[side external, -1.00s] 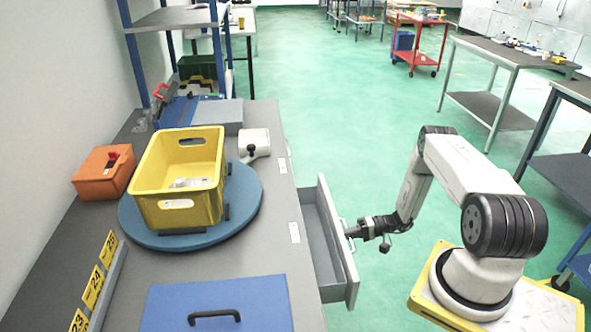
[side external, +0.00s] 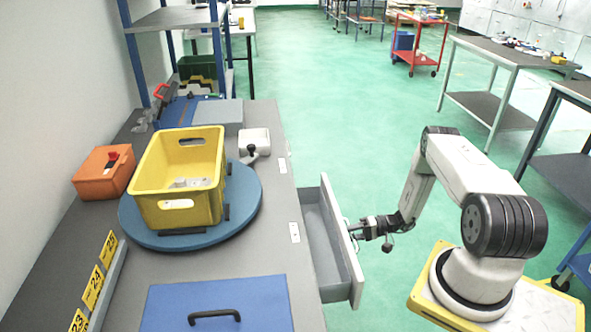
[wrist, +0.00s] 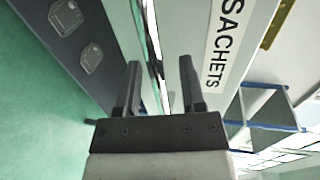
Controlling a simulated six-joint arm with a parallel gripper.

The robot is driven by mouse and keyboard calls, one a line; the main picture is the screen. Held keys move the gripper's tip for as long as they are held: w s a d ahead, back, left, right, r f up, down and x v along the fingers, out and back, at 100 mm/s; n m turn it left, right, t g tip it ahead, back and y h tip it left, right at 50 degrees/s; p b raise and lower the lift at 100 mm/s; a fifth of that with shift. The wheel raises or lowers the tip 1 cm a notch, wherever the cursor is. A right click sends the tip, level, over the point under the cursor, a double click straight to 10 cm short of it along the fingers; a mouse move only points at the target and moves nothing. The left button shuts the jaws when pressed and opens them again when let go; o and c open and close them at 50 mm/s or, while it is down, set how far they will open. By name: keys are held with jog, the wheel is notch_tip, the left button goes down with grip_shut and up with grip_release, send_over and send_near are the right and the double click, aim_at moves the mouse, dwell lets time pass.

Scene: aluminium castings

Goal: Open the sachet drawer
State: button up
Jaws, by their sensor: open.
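The sachet drawer (side external: 357,284) stands pulled out from the right side of the grey bench in the side view. Its grey inside shows and looks empty where visible. In the wrist view its pale front carries a label reading SACHETS (wrist: 229,42). My gripper (side external: 357,229) is at the outer side of the drawer front, at the handle. In the wrist view its two dark fingers (wrist: 160,78) are apart, with the thin shiny handle bar (wrist: 154,45) running between them. I cannot tell whether a finger touches the bar.
Green floor (side external: 330,110) is open beyond the drawer.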

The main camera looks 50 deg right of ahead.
jog(key=r+x, duration=0.1)
jog(key=x, duration=0.7)
jog(key=r+x, duration=0.1)
jog(key=x, duration=0.3)
jog(key=shift+w+a+r, duration=0.25)
jog(key=shift+w+a, duration=0.15)
jog(key=shift+a, duration=0.05)
jog(key=shift+v, duration=0.85)
jog(key=v, duration=0.6)
jog(key=shift+d+r, duration=0.1)
jog(key=shift+d, duration=0.05)
jog(key=r, duration=0.4)
jog(key=w+d+r, duration=0.1)
jog(key=r, duration=0.3)
jog(key=d+r, duration=0.1)
jog(key=r, duration=0.4)
jog(key=shift+w, duration=0.4)
notch_tip(320, 180, up, 13)
send_over(335, 232)
jog(key=w+d, duration=0.2)
jog(key=d, duration=0.1)
jog(key=shift+s+a+r, duration=0.15)
jog(key=shift+a+r, duration=0.1)
jog(key=shift+r, duration=0.25)
jog(key=shift+s+a+r, duration=0.15)
jog(key=shift+a+r, duration=0.05)
jog(key=shift+r, duration=0.25)
